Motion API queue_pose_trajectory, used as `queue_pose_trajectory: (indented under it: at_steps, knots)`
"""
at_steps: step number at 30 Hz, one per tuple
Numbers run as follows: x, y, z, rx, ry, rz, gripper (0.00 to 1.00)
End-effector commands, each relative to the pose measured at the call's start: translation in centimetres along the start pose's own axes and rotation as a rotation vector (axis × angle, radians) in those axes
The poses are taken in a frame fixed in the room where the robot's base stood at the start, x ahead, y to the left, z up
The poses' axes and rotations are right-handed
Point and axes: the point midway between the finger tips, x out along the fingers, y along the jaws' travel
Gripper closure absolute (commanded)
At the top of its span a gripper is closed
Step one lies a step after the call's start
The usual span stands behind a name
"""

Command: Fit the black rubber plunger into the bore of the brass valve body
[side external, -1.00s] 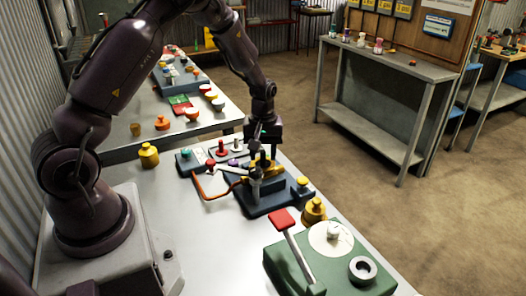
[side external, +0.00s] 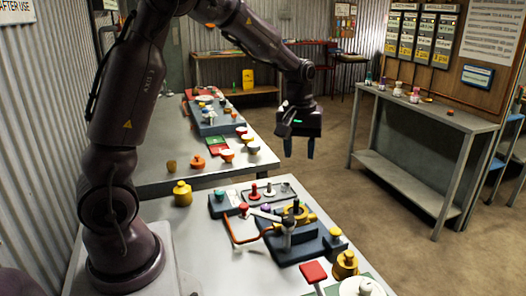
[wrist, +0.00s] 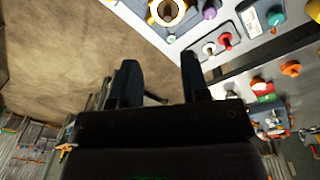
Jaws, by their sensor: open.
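The brass valve body (side external: 306,215) sits on the dark blue fixture (side external: 318,243) on the near bench. A dark upright piece (side external: 295,206), which looks like the black rubber plunger, stands at the brass body. I cannot tell how deep it sits in the bore. In the wrist view a brass ring (wrist: 181,14), likely the valve body, is cut by the top edge. My gripper (side external: 299,150) is open and empty, raised above and behind the fixture, apart from it. Its two fingers (wrist: 158,75) point over bare floor in the wrist view.
A yellow weight (side external: 182,193) stands further left. A second bench (side external: 160,148) holds more parts.

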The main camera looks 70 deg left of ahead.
Motion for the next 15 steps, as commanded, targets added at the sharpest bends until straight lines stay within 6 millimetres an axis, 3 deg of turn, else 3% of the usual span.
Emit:
queue_pose_trajectory:
  at_steps: [1, 6, 10, 15]
  knots:
    - [-2.0, 0.1, 1.6, 0.064, 0.022, 0.032, 0.58]
    - [-7.3, -0.8, 7.7, 0.334, 0.106, 0.118, 0.58]
    - [-9.9, -2.5, 12.4, 0.547, 0.19, 0.167, 0.58]
    - [-11.3, -5.2, 17.3, 0.786, 0.303, 0.201, 0.58]
